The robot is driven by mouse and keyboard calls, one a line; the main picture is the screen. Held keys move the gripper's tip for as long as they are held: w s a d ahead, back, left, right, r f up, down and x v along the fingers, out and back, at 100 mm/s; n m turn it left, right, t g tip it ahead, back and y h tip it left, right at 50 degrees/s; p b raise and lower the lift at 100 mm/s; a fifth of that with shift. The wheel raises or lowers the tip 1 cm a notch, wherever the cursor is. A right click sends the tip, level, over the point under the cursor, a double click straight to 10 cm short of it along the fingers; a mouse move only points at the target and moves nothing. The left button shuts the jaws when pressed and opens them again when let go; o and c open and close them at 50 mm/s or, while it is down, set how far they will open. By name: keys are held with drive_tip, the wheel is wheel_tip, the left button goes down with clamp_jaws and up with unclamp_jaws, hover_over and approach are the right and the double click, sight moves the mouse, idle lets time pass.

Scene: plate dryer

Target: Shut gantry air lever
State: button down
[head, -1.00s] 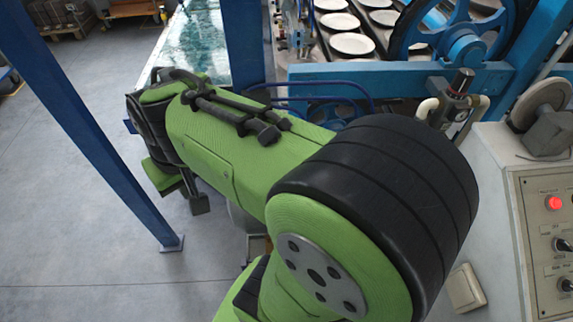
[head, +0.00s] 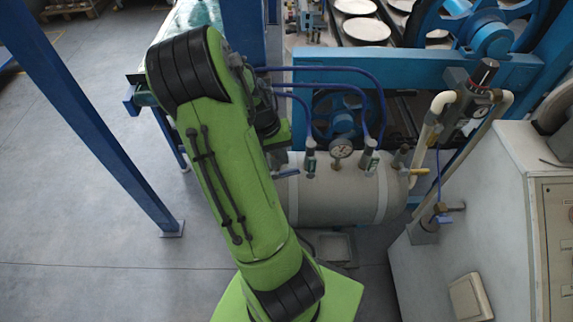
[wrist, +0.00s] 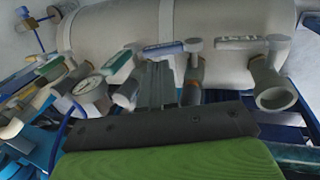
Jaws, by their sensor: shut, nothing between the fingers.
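A grey air tank (head: 345,195) carries a row of valves with lever handles and a gauge (head: 342,149). The wrist view shows the tank (wrist: 225,20) with a blue lever (wrist: 165,49), a green lever (wrist: 118,62) and a pale lever (wrist: 238,43) on its valves. I cannot read the lever labels or tell which is the gantry air lever. My gripper (wrist: 158,68) is shut and empty, its fingers just below the blue lever in the wrist view; contact is unclear. In the head view my arm hides most of the gripper and the tank's left end.
Blue hoses (head: 325,70) arch from the valves in front of a blue machine frame (head: 400,65). A yellow lever (head: 418,171) and pale pipes (head: 438,108) stand right of the tank. A control cabinet (head: 515,215) is at right, a blue post (head: 95,125) at left.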

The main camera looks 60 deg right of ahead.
sight(293, 170)
drive_tip(key=x, duration=0.4)
drive_tip(key=shift+a, duration=0.1)
drive_tip(key=shift+f+b, duration=0.1)
drive_tip(key=shift+b, duration=0.2)
drive_tip(key=t+b, duration=0.1)
drive_tip(key=s+f+t+y+b, duration=0.1)
drive_tip(key=b, duration=0.1)
drive_tip(key=shift+s+d+f, duration=0.2)
drive_tip(key=shift+s+d, duration=0.05)
drive_tip(key=shift+d, duration=0.1)
drive_tip(key=shift+r, duration=0.1)
wheel_tip(293, 170, up, 14)
drive_tip(key=p, duration=0.4)
drive_tip(key=shift+p, duration=0.35)
